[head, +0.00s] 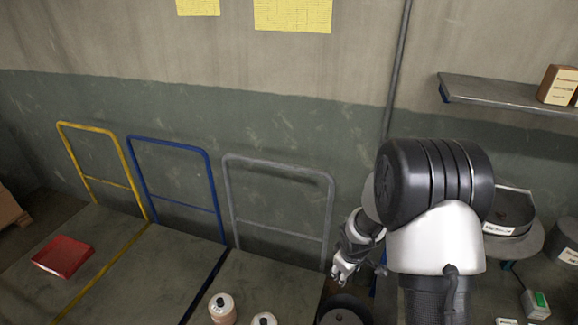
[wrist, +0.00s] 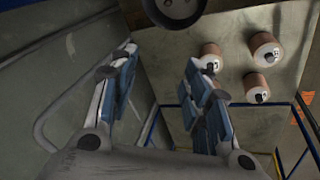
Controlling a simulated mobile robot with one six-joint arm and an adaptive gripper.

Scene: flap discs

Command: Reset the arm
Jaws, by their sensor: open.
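My gripper (head: 342,270) hangs from my arm, right of the grey cart handle in the head view. In the wrist view my gripper (wrist: 158,75) has its two blue-padded fingers spread apart with nothing between them. My arm's large black joint and white link fill the right middle of the head view and hide part of the wall and bench behind. No flap disc can be clearly made out.
Yellow, blue and grey cart handles (head: 228,195) stand along the wall. A red tray (head: 63,256) lies at left. Brown cylinders with white tops (head: 222,308) stand on the grey platform; several show in the wrist view (wrist: 264,50). A shelf (head: 500,93) juts out at right.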

